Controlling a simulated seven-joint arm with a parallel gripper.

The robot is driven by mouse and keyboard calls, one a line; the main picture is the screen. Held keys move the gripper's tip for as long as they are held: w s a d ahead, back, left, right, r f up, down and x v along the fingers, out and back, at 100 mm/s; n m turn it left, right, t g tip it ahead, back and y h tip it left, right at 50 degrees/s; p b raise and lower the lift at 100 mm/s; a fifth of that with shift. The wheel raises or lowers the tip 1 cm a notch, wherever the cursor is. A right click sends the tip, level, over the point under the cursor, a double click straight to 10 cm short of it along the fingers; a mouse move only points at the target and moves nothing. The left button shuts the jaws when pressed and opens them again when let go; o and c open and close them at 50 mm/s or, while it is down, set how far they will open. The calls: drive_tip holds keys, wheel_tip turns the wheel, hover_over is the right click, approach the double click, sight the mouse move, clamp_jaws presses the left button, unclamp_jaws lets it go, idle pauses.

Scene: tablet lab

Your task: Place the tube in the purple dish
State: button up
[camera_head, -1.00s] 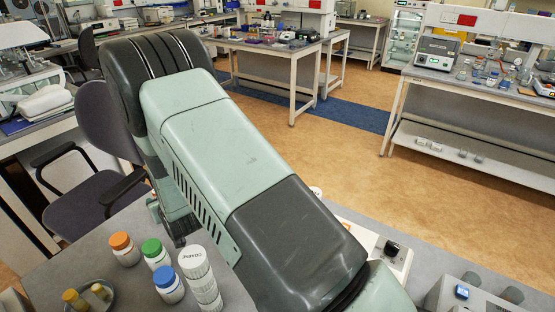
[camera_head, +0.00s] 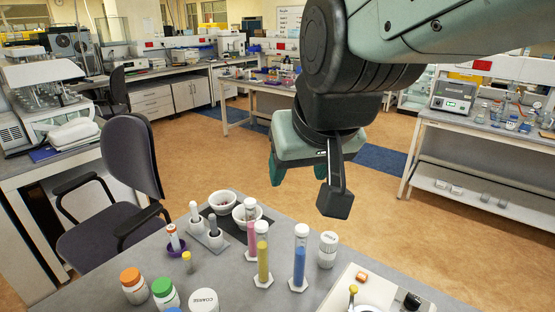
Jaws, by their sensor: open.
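A purple dish (camera_head: 177,249) sits on the grey bench at the left. A small white tube (camera_head: 173,236) with an orange-red band stands upright at it; it appears to be inside the dish, and its lower end is hidden. My gripper (camera_head: 306,187) is open and empty, high above the bench and well to the right of the dish and tube. Its fingers point down, apart from every object.
Tall cylinders with pink (camera_head: 251,232), yellow (camera_head: 263,258) and blue (camera_head: 299,262) contents stand right of the dish. White bowls (camera_head: 222,203) are behind. Capped bottles (camera_head: 134,286) stand at front left. A white device (camera_head: 372,292) is at front right.

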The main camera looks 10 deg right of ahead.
drive_tip(key=s+d+m+g, duration=0.1)
drive_tip(key=s+d, duration=0.2)
drive_tip(key=s, duration=0.7)
drive_tip(key=shift+h, duration=0.4)
drive_tip(key=shift+r, duration=0.1)
